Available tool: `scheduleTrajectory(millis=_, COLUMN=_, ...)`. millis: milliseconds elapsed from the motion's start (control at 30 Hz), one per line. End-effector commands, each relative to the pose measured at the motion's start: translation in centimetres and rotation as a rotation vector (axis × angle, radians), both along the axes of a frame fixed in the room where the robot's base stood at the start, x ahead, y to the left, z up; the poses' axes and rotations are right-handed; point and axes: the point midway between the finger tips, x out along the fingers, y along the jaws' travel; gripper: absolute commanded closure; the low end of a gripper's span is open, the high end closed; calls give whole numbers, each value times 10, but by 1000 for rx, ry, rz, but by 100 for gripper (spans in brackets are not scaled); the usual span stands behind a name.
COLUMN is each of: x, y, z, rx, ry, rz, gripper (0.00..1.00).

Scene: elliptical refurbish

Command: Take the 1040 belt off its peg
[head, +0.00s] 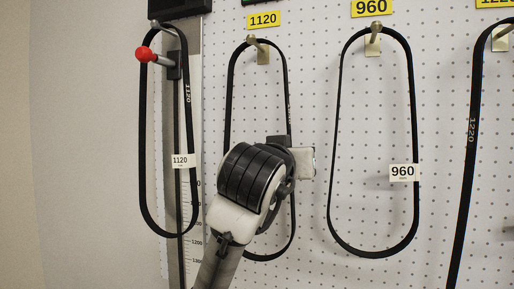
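No belt or label reading 1040 can be read in the head view. A black belt with a white 1120 tag (142,110) hangs at the left from a measuring post with a red knob. A second black belt (229,85) hangs on a metal peg (262,52) under a yellow 1120 label; my arm hides part of its lower half. A third belt, tagged 960 (412,90), hangs on a peg under a yellow 960 label. My gripper (303,162) is in front of the second belt, seen from behind. Its fingertips cannot be made out, nor whether it touches the belt.
A fourth belt, printed 1220 (469,140), hangs at the right edge, partly cut off. The measuring post (174,66) carries a red knob (142,54) and a scale. The white pegboard (310,100) is bare between the second and third belts. A plain wall is at the left.

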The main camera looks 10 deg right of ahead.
Motion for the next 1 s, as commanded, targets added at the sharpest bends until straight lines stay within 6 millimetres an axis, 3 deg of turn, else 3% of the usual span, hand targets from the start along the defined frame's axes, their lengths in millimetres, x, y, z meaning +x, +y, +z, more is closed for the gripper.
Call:
scheduleTrajectory(millis=267, x=2, y=-2, z=0, rx=-1, ry=-1, rz=0, gripper=71)
scheduleTrajectory(millis=500, x=2, y=-1, z=0, rx=-1, ry=-1, rz=0, gripper=100)
scheduleTrajectory(millis=1000, x=1, y=-1, z=2, rx=0, ry=-2, rz=0, gripper=100)
